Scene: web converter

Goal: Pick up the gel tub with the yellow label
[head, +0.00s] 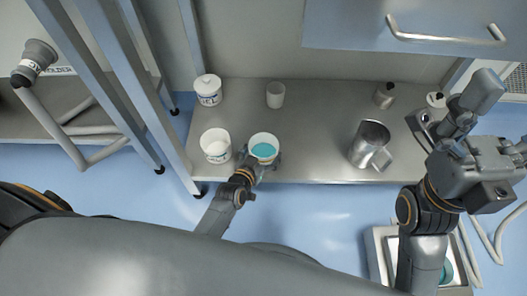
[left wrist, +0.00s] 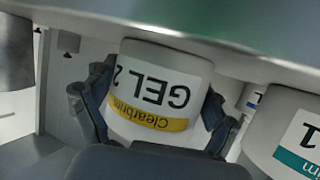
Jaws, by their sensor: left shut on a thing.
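The gel tub with the yellow label (left wrist: 150,95) is white and appears upside down in the left wrist view, with "GEL 2" above a yellow band. In the head view, the tub (head: 264,148) is open at the top, with teal gel inside, at the bench's front edge. My left gripper (head: 257,160) is shut around its sides; its fingers also show in the left wrist view (left wrist: 150,115). I cannot tell whether the tub touches the bench. My right gripper (head: 462,110) is at the right, over the bench's right end, its jaw state unclear.
A second white tub (head: 216,146) stands close left; a teal-labelled tub (left wrist: 297,135) shows in the wrist view. On the bench (head: 310,130) are a lidded jar (head: 208,92), a cup (head: 276,95), a metal jug (head: 369,143) and a small bottle (head: 384,95). Metal posts (head: 135,95) rise left.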

